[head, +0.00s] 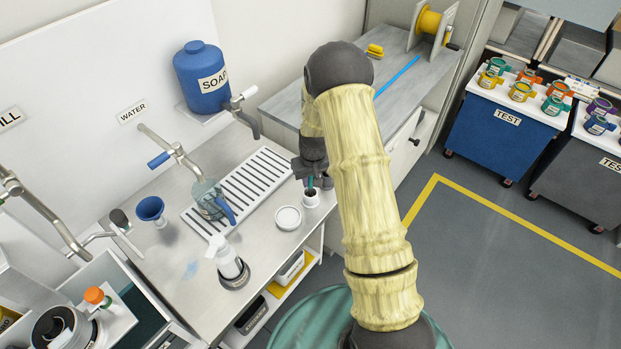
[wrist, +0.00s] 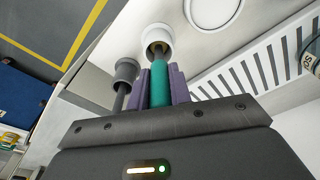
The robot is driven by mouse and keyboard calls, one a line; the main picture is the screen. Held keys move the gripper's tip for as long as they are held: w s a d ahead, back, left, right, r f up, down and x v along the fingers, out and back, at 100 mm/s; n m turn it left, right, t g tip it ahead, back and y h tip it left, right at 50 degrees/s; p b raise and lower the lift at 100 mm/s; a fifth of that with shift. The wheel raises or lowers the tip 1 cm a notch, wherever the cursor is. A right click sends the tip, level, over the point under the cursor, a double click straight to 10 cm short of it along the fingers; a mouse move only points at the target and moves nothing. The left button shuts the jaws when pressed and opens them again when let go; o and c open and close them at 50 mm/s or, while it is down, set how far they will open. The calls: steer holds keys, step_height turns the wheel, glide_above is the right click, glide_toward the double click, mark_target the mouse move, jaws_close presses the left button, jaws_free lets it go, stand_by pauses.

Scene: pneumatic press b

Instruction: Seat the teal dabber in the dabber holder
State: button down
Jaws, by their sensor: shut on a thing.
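The teal dabber (wrist: 158,82) is upright between the purple fingers of my gripper (wrist: 160,88), which is shut on it. In the head view a bit of the dabber (head: 310,182) shows below my gripper (head: 309,178). The dabber holder appears to be the white round cup (wrist: 159,37) with a dark opening; it also shows in the head view (head: 311,200) near the counter's right edge. The dabber's far end overlaps the cup's opening in the wrist view. I cannot tell how deep it is in the opening.
A grey cup with a grey rod (wrist: 125,73) stands close left of the white cup in the wrist view. A slotted drain tray (head: 240,188) and a round white dish (head: 288,218) are nearby on the counter. A glass jug (head: 208,199) stands further left.

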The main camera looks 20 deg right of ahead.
steer(key=c, duration=1.2)
jaws_free()
steer(key=r, duration=0.5)
steer(key=s+r+b, duration=0.1)
steer(key=r, duration=0.5)
steer(key=s+r+b, duration=0.1)
steer(key=r, duration=0.5)
steer(key=shift+s+d+r, duration=0.1)
steer(key=shift+m+t, duration=0.6)
steer(key=s+a, duration=0.1)
steer(key=s, duration=0.5)
steer(key=s+a, duration=0.1)
steer(key=s, duration=0.6)
steer(key=s+a, duration=0.1)
steer(key=s, duration=0.6)
steer(key=shift+s+r, duration=0.25)
steer(key=shift+r, duration=0.1)
